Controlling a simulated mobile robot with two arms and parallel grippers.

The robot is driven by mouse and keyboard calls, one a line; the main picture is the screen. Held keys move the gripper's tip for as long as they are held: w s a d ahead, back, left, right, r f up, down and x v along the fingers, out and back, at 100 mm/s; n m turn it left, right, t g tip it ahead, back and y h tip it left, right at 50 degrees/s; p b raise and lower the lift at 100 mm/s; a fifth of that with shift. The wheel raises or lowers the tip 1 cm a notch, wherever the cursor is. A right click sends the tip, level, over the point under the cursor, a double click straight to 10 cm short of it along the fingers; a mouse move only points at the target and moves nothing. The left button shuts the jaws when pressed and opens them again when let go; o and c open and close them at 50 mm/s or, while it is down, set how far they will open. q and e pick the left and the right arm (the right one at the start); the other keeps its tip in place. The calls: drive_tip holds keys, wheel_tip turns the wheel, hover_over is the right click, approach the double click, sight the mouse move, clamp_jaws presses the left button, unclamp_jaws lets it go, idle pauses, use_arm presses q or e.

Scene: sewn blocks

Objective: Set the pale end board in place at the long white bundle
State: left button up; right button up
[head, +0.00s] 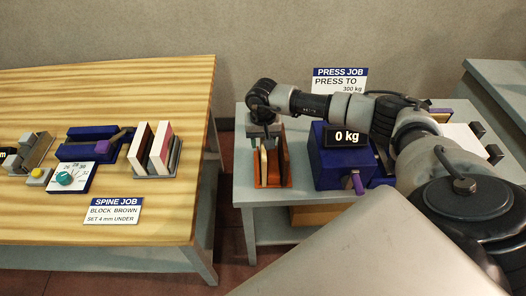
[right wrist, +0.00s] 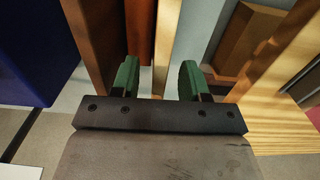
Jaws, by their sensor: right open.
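The pale end board (head: 263,165) stands upright in an orange-brown rack (head: 272,184) on the grey table, beside darker brown boards (head: 283,160). My right gripper (head: 268,140) points down just above this rack. In the right wrist view its green fingers (right wrist: 158,80) are apart, and the pale board's edge (right wrist: 168,45) shows between them, not gripped. A white block-like thing (head: 460,136) shows at the right, partly behind my right arm; I cannot tell if it is the long white bundle. My left gripper is out of view.
A dark blue press (head: 332,165) with a 0 kg display (head: 347,136) stands right of the rack. A PRESS JOB sign (head: 340,80) is behind it. A wooden table (head: 150,235) at the left holds another rack (head: 158,168) of boards and a SPINE JOB sign (head: 113,210).

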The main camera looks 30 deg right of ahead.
drive_tip(key=shift+f, duration=0.45)
drive_tip(key=shift+c, duration=0.4)
clamp_jaws()
drive_tip(key=shift+r, duration=0.15)
